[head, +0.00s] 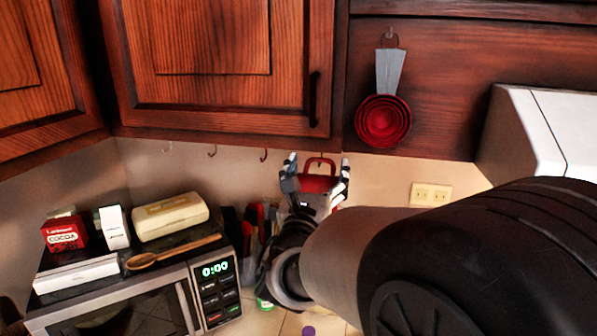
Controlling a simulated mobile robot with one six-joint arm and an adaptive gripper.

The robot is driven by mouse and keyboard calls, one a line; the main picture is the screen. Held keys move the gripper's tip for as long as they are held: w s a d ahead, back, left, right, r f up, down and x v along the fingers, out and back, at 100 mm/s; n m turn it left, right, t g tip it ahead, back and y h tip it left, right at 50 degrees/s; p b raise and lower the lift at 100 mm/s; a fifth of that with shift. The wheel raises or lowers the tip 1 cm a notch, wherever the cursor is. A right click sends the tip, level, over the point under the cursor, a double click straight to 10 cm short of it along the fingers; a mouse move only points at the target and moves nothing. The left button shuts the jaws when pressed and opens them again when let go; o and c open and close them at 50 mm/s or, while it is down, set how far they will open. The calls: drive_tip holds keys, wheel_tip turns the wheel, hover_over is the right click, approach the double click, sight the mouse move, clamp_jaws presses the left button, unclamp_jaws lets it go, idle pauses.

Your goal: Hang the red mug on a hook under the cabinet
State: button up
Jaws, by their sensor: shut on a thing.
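The red mug (317,184) is in my gripper (318,172), just below the front edge of the upper cabinet (215,65). My gripper is shut on it, with one finger on each side. The mug's handle points up, close to a hook (319,160) under the cabinet. I cannot tell whether the handle is around the hook or only near it. Other hooks hang in a row to the left, and the nearest (264,155) is empty. My arm hides the lower part of the mug.
Red measuring cups (382,121) hang on the wood panel at the right. A white range hood (540,130) stands at far right. Below left is a microwave (215,287) bearing a cocoa box (65,234), a bread-bin-like box (170,216) and a wooden spoon (172,251). Utensils stand behind my gripper.

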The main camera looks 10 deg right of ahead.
drive_tip(key=o, duration=1.7)
drive_tip(key=shift+c, duration=0.2)
